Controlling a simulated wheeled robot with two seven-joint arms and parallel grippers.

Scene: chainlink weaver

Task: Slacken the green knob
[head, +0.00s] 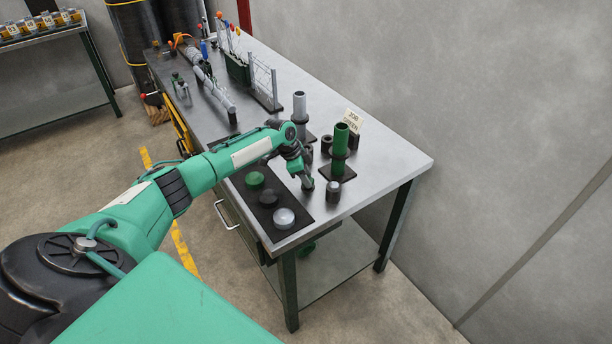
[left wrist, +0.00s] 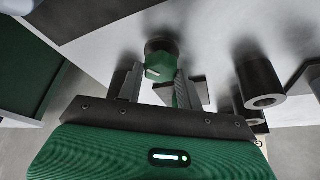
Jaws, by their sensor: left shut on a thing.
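The green knob (left wrist: 160,65) shows in the left wrist view as a green-faced cap with a pale mark, on a dark round body. My left gripper (left wrist: 158,88) has one finger on each side of it and is shut on it. In the head view my left gripper (head: 307,184) points down at the table top, just right of the dark mat. The knob is mostly hidden by my gripper there. My right gripper is in neither view.
The dark mat (head: 296,228) holds green, black and silver round pieces. The table's right end (head: 400,165) is clear.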

